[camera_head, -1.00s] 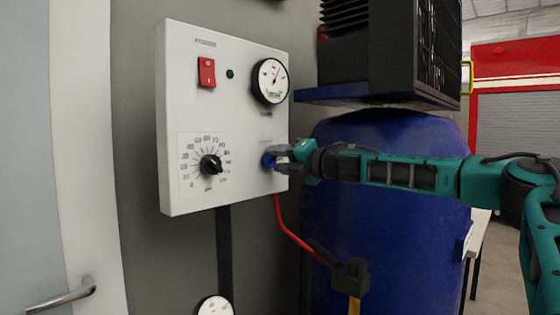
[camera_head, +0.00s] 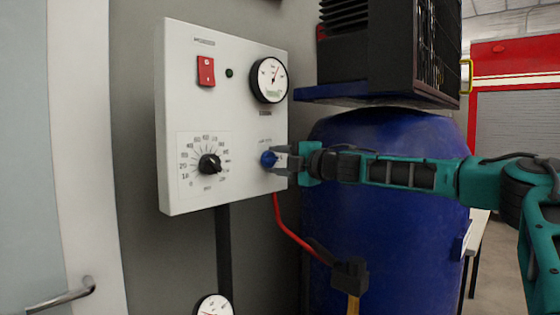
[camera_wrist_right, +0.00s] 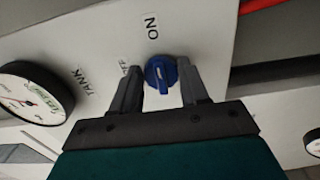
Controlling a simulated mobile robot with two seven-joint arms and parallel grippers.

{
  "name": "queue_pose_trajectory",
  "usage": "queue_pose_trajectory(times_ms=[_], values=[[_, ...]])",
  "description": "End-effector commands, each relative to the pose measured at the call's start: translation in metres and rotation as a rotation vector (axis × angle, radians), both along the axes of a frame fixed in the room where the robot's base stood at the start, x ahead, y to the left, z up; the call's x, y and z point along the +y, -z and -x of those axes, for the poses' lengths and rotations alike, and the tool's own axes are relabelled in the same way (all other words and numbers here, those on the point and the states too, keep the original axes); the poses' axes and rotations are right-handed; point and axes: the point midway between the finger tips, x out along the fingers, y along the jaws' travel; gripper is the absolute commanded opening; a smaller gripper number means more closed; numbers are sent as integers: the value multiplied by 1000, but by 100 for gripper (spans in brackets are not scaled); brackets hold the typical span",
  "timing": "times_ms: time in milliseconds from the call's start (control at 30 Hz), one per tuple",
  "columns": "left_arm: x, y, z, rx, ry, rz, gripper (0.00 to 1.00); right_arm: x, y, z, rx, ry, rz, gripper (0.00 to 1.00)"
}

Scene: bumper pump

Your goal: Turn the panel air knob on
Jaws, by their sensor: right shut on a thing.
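The blue air knob (camera_head: 268,159) is on the lower right of the white control panel (camera_head: 235,115). In the right wrist view the knob (camera_wrist_right: 160,73) sits between the two fingers of my right gripper (camera_wrist_right: 161,68), which is shut on it. An ON label (camera_wrist_right: 152,26) shows above the knob, and an OFF label beside it is partly hidden by the left finger. In the head view my right gripper (camera_head: 278,158) reaches the knob from the right. My left gripper is not in view.
The panel also carries a red switch (camera_head: 206,71), a round gauge (camera_head: 269,80) and a black dial (camera_head: 210,164). A large blue tank (camera_head: 385,235) stands behind my right arm, with a black machine (camera_head: 390,50) above. A red hose (camera_head: 292,232) hangs below the panel.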

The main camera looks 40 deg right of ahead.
Motion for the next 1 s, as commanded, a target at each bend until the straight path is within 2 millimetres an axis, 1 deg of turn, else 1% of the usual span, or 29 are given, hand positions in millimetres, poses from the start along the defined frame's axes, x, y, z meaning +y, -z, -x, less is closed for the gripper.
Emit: queue_pose_trajectory(times_ms=[367,400,600,633,867,1000], values=[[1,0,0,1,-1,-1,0,0,-1,0,-1,1,-8,14],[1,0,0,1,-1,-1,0,0,-1,0,-1,1,-8,47],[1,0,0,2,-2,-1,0,0,-1,0,0,0,-6,66],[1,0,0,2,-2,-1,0,0,-1,0,0,0,-6,68],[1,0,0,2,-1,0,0,0,0,0,-1,0,-5,68],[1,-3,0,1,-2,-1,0,-2,-2,4,-2,2,-4,68]])
